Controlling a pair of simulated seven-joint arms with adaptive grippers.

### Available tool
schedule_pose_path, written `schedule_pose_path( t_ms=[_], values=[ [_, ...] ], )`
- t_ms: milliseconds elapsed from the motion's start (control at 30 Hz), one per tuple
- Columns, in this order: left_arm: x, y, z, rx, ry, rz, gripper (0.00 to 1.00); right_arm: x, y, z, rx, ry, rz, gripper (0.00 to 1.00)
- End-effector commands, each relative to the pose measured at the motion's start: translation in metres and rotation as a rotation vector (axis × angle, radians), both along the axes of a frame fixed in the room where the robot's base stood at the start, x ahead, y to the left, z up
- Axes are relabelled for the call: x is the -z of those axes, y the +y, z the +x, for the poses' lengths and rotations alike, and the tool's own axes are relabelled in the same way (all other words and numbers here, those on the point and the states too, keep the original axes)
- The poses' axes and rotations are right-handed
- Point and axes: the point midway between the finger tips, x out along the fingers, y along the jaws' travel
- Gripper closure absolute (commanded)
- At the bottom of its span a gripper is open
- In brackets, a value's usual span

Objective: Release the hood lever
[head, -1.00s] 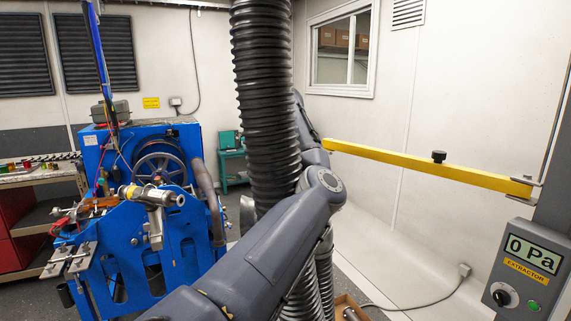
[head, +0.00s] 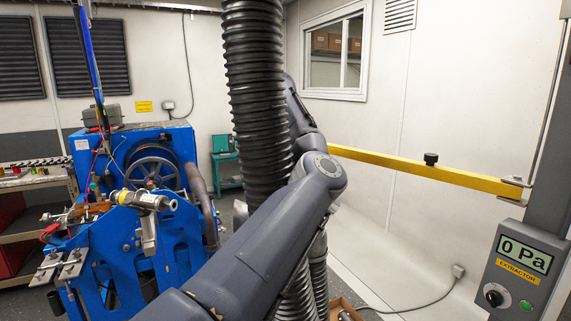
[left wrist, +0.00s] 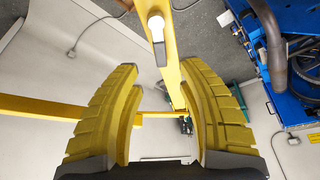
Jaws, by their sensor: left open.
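A yellow bar (head: 390,165) runs along the right wall in the head view, with a black knob (head: 431,159) standing on it and a metal bracket at its right end. I cannot tell for sure which part is the hood lever. In the left wrist view a yellow bar (left wrist: 168,75) carries a pale-ended handle with a dark stem (left wrist: 156,30), just beyond my left gripper (left wrist: 160,66). The gripper's yellow fingers are wide apart with nothing held between them. In the head view the gripper itself is hidden, apparently behind the black hose (head: 253,80). My right gripper is not in view.
The thick ribbed hose hangs down beside my arm. A blue engine stand (head: 120,250) with a wheel fills the left. An extractor box (head: 520,265) reading 0 Pa stands at the right. An open box (head: 345,310) sits on the floor. Floor along the right wall is largely clear.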

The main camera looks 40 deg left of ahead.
Motion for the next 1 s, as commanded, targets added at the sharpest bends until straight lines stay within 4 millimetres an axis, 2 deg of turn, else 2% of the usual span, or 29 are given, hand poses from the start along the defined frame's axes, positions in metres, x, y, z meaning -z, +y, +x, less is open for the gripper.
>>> schedule_pose_path(
  t_ms=[33,200,400,867,1000],
  values=[
    [-0.01,-0.002,-0.003,0.0,-0.002,0.0,0.61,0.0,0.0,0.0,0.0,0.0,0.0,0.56],
    [-0.032,-0.007,-0.011,0.0,-0.001,0.0,0.61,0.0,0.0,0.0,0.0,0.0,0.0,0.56],
    [-0.048,-0.011,-0.016,0.001,0.0,0.0,0.61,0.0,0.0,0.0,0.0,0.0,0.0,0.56],
    [-0.054,-0.012,-0.019,0.001,0.002,0.001,0.61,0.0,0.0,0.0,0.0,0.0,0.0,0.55],
    [-0.048,-0.015,-0.011,0.022,0.005,0.018,0.61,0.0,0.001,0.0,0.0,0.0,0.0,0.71]
  ],
)
